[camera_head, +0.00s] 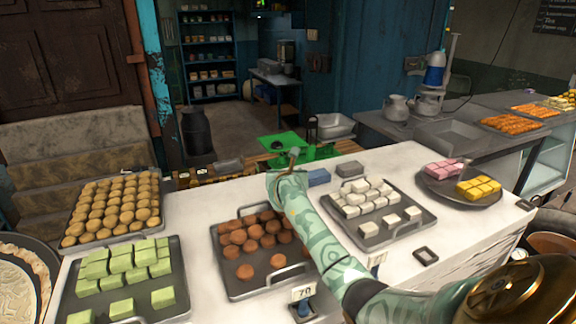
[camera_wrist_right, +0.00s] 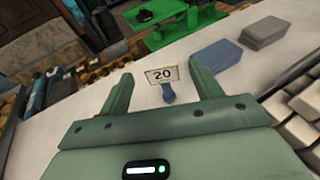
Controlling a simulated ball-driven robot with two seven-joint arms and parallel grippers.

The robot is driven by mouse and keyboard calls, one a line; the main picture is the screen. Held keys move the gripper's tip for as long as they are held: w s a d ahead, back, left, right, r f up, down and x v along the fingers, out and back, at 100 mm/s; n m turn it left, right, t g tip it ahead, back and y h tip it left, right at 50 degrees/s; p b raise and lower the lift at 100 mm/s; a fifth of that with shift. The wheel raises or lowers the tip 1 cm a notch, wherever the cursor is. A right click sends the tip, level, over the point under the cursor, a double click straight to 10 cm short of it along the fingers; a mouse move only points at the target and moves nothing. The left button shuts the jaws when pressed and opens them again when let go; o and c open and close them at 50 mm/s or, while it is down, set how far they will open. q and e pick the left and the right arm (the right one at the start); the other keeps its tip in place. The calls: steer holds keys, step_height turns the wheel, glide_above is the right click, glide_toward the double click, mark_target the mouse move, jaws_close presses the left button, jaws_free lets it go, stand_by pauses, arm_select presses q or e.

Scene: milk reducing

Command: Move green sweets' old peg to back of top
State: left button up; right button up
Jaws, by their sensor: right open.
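A price peg with a white card reading 20 (camera_wrist_right: 160,75) and a blue foot (camera_wrist_right: 168,93) stands on the white counter top (camera_wrist_right: 95,120) in the right wrist view. My right gripper (camera_wrist_right: 163,82) is open, with a finger on either side of the peg in that view and gaps on both sides. I cannot tell how deep it sits between the fingers. In the head view my right arm reaches to the counter's back edge and hides this peg. Green sweets (camera_head: 130,262) lie on a dark tray (camera_head: 180,280) at front left. My left gripper is not in view.
A peg reading 70 (camera_head: 303,292) stands at the front, near brown sweets (camera_head: 255,240). Blue block (camera_head: 319,177) and grey block (camera_head: 350,168) lie near the back edge. A green scale (camera_wrist_right: 160,14) stands behind. White sweets (camera_head: 372,193) fill a tray at right.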

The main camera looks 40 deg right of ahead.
arm_select(q)
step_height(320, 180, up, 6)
steer(key=p, duration=0.4)
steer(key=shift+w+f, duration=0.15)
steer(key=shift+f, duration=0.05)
arm_select(e)
steer(key=v, duration=0.6)
steer(key=shift+s+a+r, duration=0.1)
steer(key=shift+s+a, duration=0.05)
steer(key=shift+s, duration=0.1)
